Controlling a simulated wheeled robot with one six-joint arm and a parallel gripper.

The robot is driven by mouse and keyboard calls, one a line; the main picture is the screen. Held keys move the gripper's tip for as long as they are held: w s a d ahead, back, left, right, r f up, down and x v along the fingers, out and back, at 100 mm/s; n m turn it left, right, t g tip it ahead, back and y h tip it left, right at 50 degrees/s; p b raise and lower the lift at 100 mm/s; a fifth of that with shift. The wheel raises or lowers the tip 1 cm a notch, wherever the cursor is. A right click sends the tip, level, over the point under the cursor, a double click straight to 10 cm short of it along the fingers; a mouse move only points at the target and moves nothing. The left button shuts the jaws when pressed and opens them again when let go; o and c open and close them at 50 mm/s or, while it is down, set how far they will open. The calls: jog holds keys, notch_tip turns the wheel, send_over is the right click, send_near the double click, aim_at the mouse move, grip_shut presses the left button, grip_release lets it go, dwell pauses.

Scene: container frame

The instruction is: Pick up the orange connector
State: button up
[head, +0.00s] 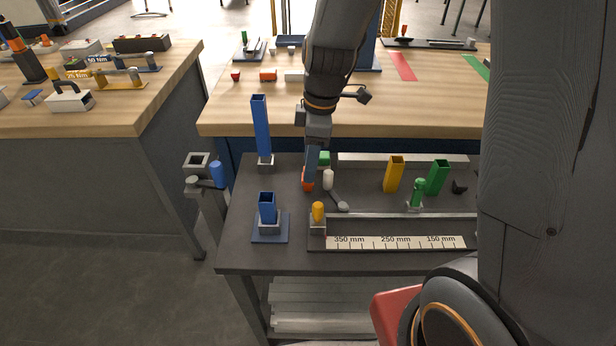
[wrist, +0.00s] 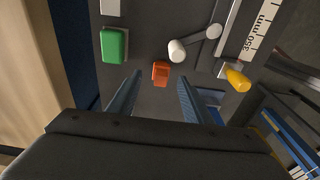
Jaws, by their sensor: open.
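The orange connector (wrist: 160,73) lies on the dark grey bench, between and just ahead of my two fingertips in the wrist view. In the head view the orange connector (head: 307,184) shows low beside my finger, partly hidden by it. My gripper (wrist: 152,88) is open and empty, with one finger on each side of the connector's line. In the head view my gripper (head: 311,168) reaches down to the bench. I cannot tell the exact gap between fingertips and connector.
A white-headed mallet-like piece (wrist: 178,50) lies close to the connector. A green block (wrist: 114,45) is at its upper left, and a yellow peg (wrist: 237,80) stands to the right. In the head view a tall blue tube (head: 261,125) and a short blue tube (head: 267,207) stand left.

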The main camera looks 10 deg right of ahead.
jog(key=shift+a+f+p, duration=0.15)
jog(key=shift+f+p, duration=0.05)
jog(key=shift+f, duration=0.65)
jog(key=shift+a+f+p, duration=0.1)
jog(key=shift+f+p, duration=0.05)
jog(key=shift+f, duration=0.65)
jog(key=shift+c, duration=0.2)
jog(key=c, duration=1.1)
jog(key=shift+r, duration=0.15)
